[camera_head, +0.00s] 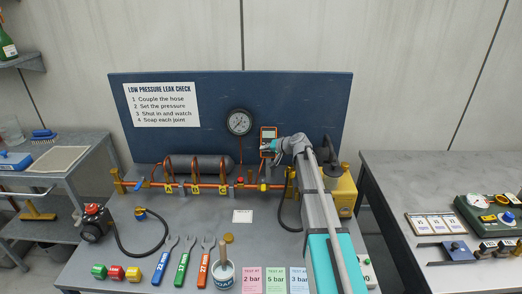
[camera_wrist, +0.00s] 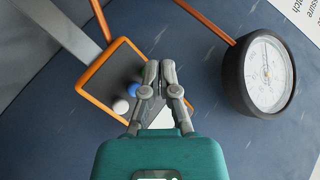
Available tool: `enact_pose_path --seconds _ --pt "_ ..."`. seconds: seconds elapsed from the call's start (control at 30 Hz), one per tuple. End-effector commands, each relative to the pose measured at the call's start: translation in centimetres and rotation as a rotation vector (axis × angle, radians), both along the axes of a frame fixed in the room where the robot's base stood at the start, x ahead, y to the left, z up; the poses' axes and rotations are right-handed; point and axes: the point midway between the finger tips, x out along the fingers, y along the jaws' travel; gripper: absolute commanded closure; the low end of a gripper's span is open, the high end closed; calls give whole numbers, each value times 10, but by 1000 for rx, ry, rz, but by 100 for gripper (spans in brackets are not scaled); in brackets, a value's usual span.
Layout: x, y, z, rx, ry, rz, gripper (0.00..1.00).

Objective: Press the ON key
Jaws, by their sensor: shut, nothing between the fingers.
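I can read no ON label on either key. My gripper (camera_wrist: 160,72) is shut and empty, its fingertips in front of the right part of the device, just right of the keys. I cannot tell whether they touch it. In the head view my gripper (camera_head: 266,147) is at the device's lower edge and partly hides it.
The gauge (camera_head: 239,122) is left of the device and also shows in the wrist view (camera_wrist: 265,73). An orange pipe with several valves (camera_head: 208,186) runs below.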

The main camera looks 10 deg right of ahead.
Motion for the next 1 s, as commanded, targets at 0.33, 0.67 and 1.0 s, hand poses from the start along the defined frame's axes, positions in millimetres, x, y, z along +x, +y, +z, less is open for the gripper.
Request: enact_pose_path --seconds 0.33,0.67,1.0 --pt "1 0 0 0 0 0 100" --pt "-8 2 5 0 0 0 100" --pt "-10 3 6 0 1 1 100"
